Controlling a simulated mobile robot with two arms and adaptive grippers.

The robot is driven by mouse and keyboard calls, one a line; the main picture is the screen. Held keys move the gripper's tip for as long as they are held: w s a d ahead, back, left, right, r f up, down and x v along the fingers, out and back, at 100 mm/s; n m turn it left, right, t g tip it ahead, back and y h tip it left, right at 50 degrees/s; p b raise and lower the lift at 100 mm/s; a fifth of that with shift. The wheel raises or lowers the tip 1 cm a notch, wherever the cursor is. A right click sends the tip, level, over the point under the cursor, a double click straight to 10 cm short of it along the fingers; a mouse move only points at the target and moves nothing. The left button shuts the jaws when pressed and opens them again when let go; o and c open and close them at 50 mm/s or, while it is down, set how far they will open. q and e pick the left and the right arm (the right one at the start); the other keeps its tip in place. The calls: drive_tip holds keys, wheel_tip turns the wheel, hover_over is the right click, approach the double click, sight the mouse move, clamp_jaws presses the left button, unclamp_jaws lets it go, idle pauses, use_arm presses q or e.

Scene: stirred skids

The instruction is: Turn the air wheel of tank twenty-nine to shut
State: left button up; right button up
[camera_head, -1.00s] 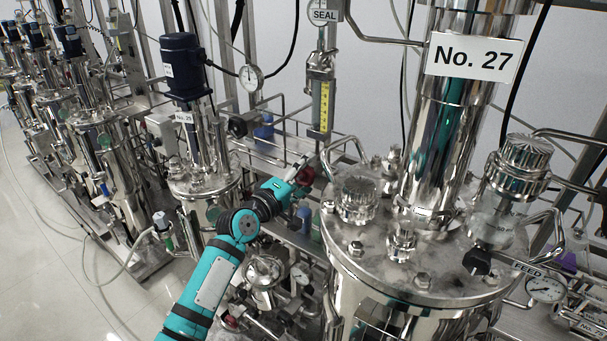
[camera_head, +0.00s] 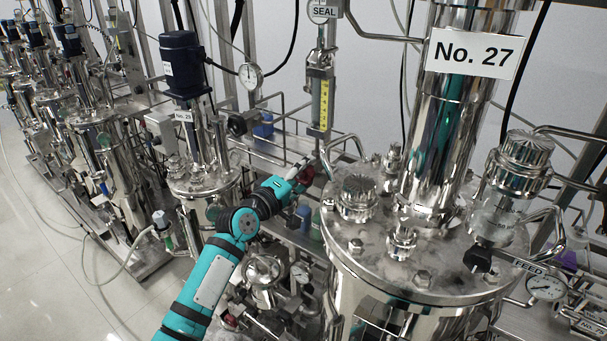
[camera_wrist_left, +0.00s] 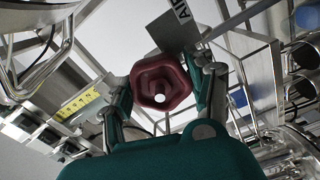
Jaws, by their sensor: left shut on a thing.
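The air wheel is a small dark red, lobed handwheel (camera_wrist_left: 146,80) with a bright hub, beside a grey AIR tag (camera_wrist_left: 178,32) in the left wrist view. My left gripper (camera_head: 302,171) is shut on this wheel, with one finger at each side of its rim. Tank twenty-nine (camera_head: 206,182), a steel vessel with a blue motor and a No. 29 plate (camera_head: 183,117), stands left of the gripper. My right gripper is not in view.
A large steel tank marked No. 27 (camera_head: 424,283) stands close on the right. A sight tube with a yellow scale (camera_head: 323,105) hangs just above my left gripper. Rails and pipes crowd behind it. Open floor (camera_head: 60,270) lies at the left.

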use_arm(q)
drive_tip(key=m+b, duration=0.2)
drive_tip(key=m, duration=0.2)
drive_tip(key=shift+f, duration=0.2)
drive_tip(key=m+b, duration=0.1)
drive_tip(key=m, duration=0.2)
drive_tip(key=shift+m+b, duration=0.3)
drive_tip(key=shift+b, duration=0.05)
drive_tip(key=m+b, duration=0.1)
drive_tip(key=m, duration=0.2)
drive_tip(key=shift+m, duration=0.3)
drive_tip(key=m, duration=0.3)
drive_tip(key=shift+r+m, duration=0.1)
drive_tip(key=shift+m, duration=0.2)
drive_tip(key=m, duration=0.4)
drive_tip(key=shift+m, duration=0.3)
drive_tip(key=m+p, duration=0.1)
drive_tip(key=m, duration=0.3)
drive_tip(key=shift+m+p, duration=0.3)
drive_tip(key=shift+p, duration=0.05)
drive_tip(key=m+p, duration=0.1)
drive_tip(key=m, duration=0.4)
drive_tip(key=shift+p, duration=0.3)
drive_tip(key=shift+m+p, duration=0.45)
drive_tip(key=shift+m, duration=1.55)
